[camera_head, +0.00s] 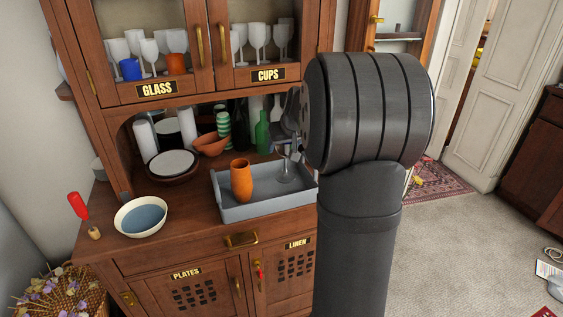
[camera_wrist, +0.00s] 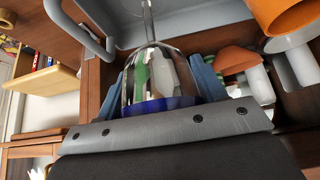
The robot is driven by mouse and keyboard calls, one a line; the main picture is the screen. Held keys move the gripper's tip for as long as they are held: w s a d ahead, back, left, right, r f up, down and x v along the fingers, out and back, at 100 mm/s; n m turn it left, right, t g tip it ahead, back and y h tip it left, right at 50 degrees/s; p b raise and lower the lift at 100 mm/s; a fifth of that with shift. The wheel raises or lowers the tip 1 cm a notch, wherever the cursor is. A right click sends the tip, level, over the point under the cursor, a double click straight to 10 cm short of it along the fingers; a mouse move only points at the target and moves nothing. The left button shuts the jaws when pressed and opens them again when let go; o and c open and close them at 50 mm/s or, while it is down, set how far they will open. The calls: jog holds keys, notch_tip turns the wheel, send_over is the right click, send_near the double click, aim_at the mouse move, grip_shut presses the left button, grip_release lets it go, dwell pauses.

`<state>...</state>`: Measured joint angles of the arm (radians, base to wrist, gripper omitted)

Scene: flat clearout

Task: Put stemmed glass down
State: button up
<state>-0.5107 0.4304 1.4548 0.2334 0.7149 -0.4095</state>
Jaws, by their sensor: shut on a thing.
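The clear stemmed glass (camera_head: 285,178) is over the right part of the grey tray (camera_head: 256,209) on the sideboard, stem and foot downward. My gripper (camera_wrist: 160,66) has its blue fingers on either side of the glass's bowl and is shut on it. In the wrist view the glass (camera_wrist: 155,82) has its stem running up to the tray (camera_wrist: 200,8). I cannot tell whether the foot touches the tray floor. In the head view my arm hides the tray's right end and most of the gripper.
An orange vase (camera_head: 241,182) stands in the tray, left of the glass. Behind are a terracotta bowl (camera_head: 211,144) and a green bottle (camera_head: 262,134). Plates (camera_head: 172,163) and a cream bowl (camera_head: 140,216) sit to the left. Glasses stand in the cabinet (camera_head: 200,90) above.

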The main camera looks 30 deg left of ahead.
aim_at(285, 157)
jog(key=shift+f, duration=2.15)
jog(key=shift+f, duration=0.2)
jog(key=o, duration=1.1)
jog(key=shift+r, duration=0.1)
jog(key=shift+r, duration=0.25)
jog(key=v, duration=1.1)
jog(key=shift+s+d+r, duration=0.2)
jog(key=shift+d+r, duration=0.05)
